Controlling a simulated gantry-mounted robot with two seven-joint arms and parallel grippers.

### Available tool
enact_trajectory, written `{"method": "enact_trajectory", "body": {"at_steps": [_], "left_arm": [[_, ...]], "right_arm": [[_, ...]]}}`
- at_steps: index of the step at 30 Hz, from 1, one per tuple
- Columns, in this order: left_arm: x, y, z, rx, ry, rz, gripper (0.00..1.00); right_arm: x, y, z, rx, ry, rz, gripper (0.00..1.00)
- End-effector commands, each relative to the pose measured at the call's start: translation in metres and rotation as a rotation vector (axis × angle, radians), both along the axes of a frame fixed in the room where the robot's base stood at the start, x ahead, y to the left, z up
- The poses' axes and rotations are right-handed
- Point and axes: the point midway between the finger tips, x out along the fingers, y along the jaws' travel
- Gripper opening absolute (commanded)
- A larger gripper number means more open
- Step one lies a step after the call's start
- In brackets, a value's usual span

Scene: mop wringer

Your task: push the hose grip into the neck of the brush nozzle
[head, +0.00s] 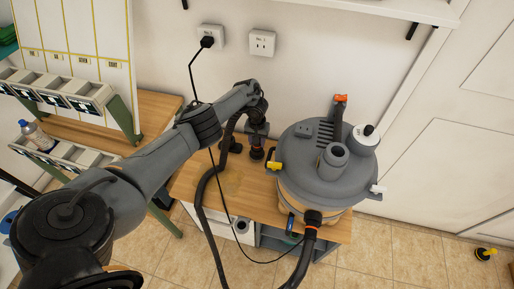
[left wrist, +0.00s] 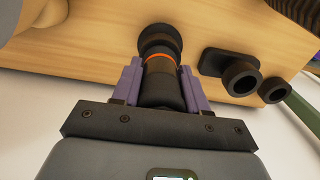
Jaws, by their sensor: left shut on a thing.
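My left gripper (left wrist: 161,68) is shut on the hose grip (left wrist: 160,86), a black tube with an orange ring, held between its purple fingers. The far end of the grip meets a round black neck (left wrist: 157,35), which looks like that of the brush nozzle, on the wooden top. I cannot tell how deep the grip sits in it. In the head view my left gripper (head: 257,128) points down over the bench, above a small black fitting (head: 257,153). The gripper mostly hides the grip there. My right gripper is not in view.
Other black nozzles (left wrist: 240,76) stand close beside the neck in the left wrist view. The grey-lidded vacuum drum (head: 305,165) stands right of the gripper. The black hose (head: 203,200) and a thin cable loop down past the bench's front edge.

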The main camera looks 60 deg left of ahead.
Motion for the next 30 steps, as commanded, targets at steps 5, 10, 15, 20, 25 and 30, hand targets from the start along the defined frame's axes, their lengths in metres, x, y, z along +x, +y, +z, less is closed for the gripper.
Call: {"method": "enact_trajectory", "body": {"at_steps": [5, 10, 15, 20, 25, 30], "left_arm": [[0.000, 0.000, -0.001, 0.000, 0.000, 0.000, 0.52], [0.000, 0.000, -0.001, 0.000, 0.000, 0.000, 0.73], [0.000, 0.000, -0.001, 0.000, 0.000, 0.000, 0.73], [0.000, 0.000, 0.003, 0.000, 0.000, 0.000, 0.73], [0.000, 0.000, 0.022, 0.000, 0.000, -0.001, 0.73], [0.000, 0.001, 0.052, 0.001, -0.001, -0.001, 0.73]], "right_arm": [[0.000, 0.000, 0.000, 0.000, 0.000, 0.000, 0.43], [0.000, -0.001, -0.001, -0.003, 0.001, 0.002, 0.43], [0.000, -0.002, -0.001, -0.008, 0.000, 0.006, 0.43], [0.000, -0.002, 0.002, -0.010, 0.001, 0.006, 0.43], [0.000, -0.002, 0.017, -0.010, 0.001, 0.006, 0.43], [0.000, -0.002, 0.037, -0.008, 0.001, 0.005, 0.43]]}}
